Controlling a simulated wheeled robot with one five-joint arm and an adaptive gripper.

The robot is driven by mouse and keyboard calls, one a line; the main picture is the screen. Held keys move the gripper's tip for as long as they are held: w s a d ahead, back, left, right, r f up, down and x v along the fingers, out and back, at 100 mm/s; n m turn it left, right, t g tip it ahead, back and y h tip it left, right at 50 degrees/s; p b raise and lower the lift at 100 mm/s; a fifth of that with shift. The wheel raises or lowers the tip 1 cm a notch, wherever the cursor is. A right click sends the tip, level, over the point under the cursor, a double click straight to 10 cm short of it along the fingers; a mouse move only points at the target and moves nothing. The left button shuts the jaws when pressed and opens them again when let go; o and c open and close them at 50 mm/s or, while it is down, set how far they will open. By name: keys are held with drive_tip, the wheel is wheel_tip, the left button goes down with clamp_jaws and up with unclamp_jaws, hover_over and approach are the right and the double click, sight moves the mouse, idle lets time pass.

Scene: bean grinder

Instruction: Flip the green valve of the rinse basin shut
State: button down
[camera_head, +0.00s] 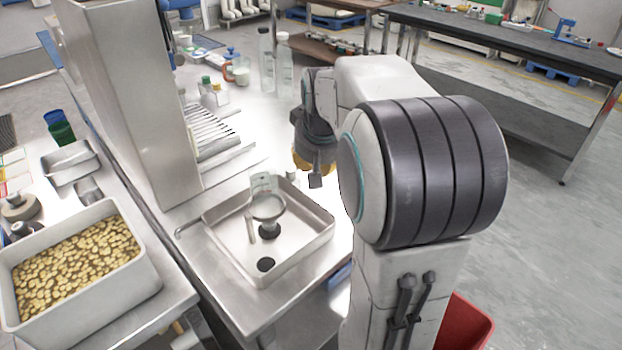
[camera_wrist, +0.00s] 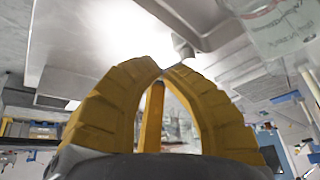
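The steel rinse basin (camera_head: 297,256) is set at the near end of the bright worktop in the head view. A small cup-like vessel (camera_head: 268,207) stands in it, near dark round openings. I cannot make out a green valve in either view. My gripper (camera_wrist: 165,70) has yellow fingers, and their tips meet or nearly meet with nothing visible held. In the head view, my gripper is beyond the basin's far right rim, partly hidden by my arm. In the wrist view, a small pale grey piece (camera_wrist: 183,47) is just beyond the fingertips; I cannot tell what it is.
A tall steel housing (camera_head: 135,95) stands left of the basin. A bin of yellowish pieces (camera_head: 75,262) is at the near left. Bottles (camera_head: 266,60) and a jug (camera_head: 237,70) stand farther back. A dark bench (camera_head: 520,50) is at the back right, with open floor before it.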

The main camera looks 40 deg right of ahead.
drive_tip(key=shift+w+d+f, duration=0.35)
drive_tip(key=shift+d+f, duration=0.1)
drive_tip(key=shift+d, duration=0.25)
drive_tip(key=shift+f, duration=0.1)
drive_tip(key=b+x, duration=0.1)
drive_tip(key=x, duration=0.9)
drive_tip(key=shift+w+d+r, duration=0.2)
drive_tip(key=shift+w, duration=0.25)
drive_tip(key=shift+w+d+r, duration=0.15)
drive_tip(key=shift+w+d, duration=0.05)
drive_tip(key=shift+w, duration=0.25)
drive_tip(key=shift+w+d+r, duration=0.15)
drive_tip(key=shift+w+d, duration=0.3)
drive_tip(key=shift+w, duration=0.4)
drive_tip(key=shift+w+p, duration=0.15)
drive_tip(key=shift+p, duration=0.2)
